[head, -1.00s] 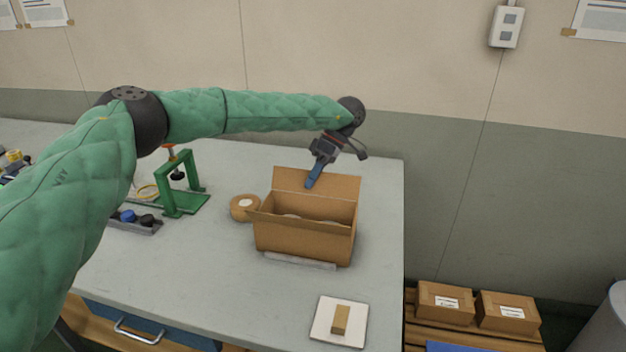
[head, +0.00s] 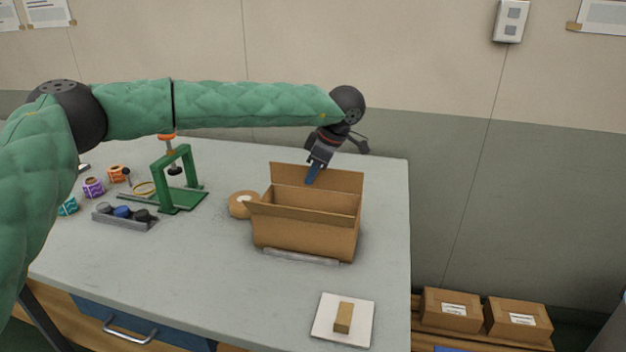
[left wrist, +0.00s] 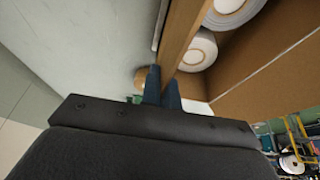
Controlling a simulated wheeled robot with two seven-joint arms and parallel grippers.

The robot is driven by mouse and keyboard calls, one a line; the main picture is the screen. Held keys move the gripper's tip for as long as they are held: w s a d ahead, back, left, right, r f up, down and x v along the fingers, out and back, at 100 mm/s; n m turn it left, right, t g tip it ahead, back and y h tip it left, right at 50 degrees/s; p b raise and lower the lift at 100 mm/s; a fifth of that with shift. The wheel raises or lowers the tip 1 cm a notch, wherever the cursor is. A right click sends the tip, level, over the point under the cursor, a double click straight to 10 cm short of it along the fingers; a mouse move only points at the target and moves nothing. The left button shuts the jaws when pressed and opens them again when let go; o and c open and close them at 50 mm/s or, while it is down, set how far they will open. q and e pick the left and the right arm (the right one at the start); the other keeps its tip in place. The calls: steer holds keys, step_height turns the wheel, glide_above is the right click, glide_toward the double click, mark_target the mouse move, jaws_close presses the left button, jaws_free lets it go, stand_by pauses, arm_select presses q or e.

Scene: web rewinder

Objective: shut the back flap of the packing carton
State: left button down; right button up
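The packing carton (head: 305,237) is an open brown box on the table. Its back flap (head: 340,182) stands up and leans back a little. Its front flap (head: 300,213) slants up toward me. My left gripper (head: 313,175) is at the back flap's top edge, with one blue finger in front of it. In the left wrist view, the blue fingers (left wrist: 163,92) are close together at either side of the flap, seen edge-on (left wrist: 180,35). White rolls (left wrist: 196,50) lie inside the carton. My right gripper is not in view.
A tape roll (head: 241,204) lies close to the carton's left side. A green stand (head: 181,180) and a grey tray (head: 124,217) are farther left. A white plate with a tan block (head: 343,318) lies in front.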

arm_select(q)
steer(key=shift+s, duration=0.1)
stand_by(0.5)
steer(key=c, duration=1.6)
jaws_free()
steer(key=shift+c, duration=0.2)
steer(key=shift+r, duration=0.15)
steer(key=v, duration=0.7)
steer(key=shift+r, duration=0.2)
